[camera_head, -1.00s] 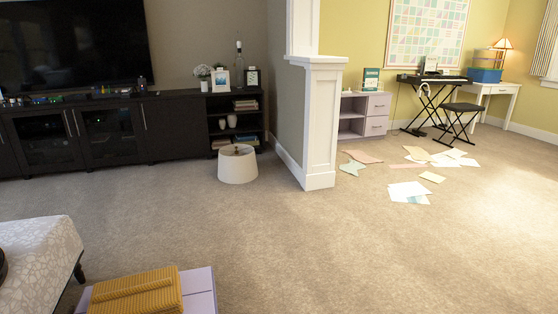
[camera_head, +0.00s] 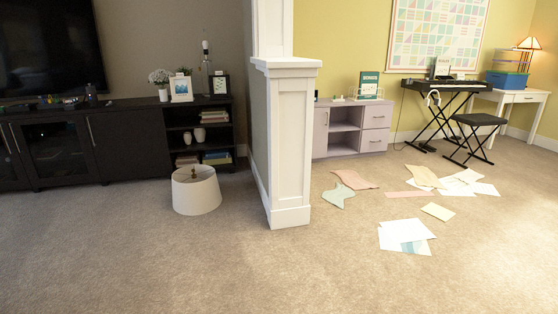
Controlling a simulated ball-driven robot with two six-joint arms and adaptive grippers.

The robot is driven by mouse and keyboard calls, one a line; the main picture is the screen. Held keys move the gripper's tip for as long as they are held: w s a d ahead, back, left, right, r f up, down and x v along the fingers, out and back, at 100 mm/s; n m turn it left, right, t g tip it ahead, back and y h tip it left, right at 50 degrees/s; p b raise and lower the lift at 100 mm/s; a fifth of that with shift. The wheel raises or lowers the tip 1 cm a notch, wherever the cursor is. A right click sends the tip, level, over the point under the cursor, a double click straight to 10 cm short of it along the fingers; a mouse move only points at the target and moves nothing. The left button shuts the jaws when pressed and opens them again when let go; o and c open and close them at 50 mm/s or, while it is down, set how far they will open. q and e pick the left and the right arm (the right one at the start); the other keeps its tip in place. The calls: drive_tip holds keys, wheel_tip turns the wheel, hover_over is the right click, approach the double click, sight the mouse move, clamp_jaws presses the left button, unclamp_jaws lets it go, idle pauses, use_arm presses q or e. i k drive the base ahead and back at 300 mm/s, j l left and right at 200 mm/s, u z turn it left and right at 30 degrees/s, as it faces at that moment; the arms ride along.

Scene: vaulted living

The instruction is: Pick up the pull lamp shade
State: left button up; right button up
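A white, drum-like lamp shade (camera_head: 196,191) sits upright on the carpet in the left-middle of the head view, in front of the dark shelf unit. Its top is open and a dark metal fitting shows at its centre. A bare lamp stand (camera_head: 206,58) with a bulb and no shade stands on top of the dark cabinet behind it. Neither of my grippers is in view.
A white half-wall post (camera_head: 289,145) stands right of the shade. The dark cabinet (camera_head: 135,145) runs along the left wall. Papers (camera_head: 405,235) lie scattered at right, near a keyboard (camera_head: 440,88) and black stool (camera_head: 480,120). The carpet in front is clear.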

sight(196, 190)
drive_tip(key=i+j, duration=0.2)
drive_tip(key=i, duration=0.35)
drive_tip(key=i+j, duration=0.2)
drive_tip(key=i, duration=0.35)
drive_tip(key=i+j, duration=0.2)
drive_tip(key=i, duration=0.35)
drive_tip(key=i+j, duration=0.2)
drive_tip(key=i, duration=0.35)
drive_tip(key=i+j, duration=0.4)
drive_tip(key=j, duration=0.15)
drive_tip(key=i+j, duration=0.35)
drive_tip(key=j, duration=0.15)
drive_tip(key=i+j, duration=0.4)
drive_tip(key=j, duration=0.15)
drive_tip(key=i+j, duration=0.4)
drive_tip(key=j+z, duration=0.05)
drive_tip(key=j, duration=0.05)
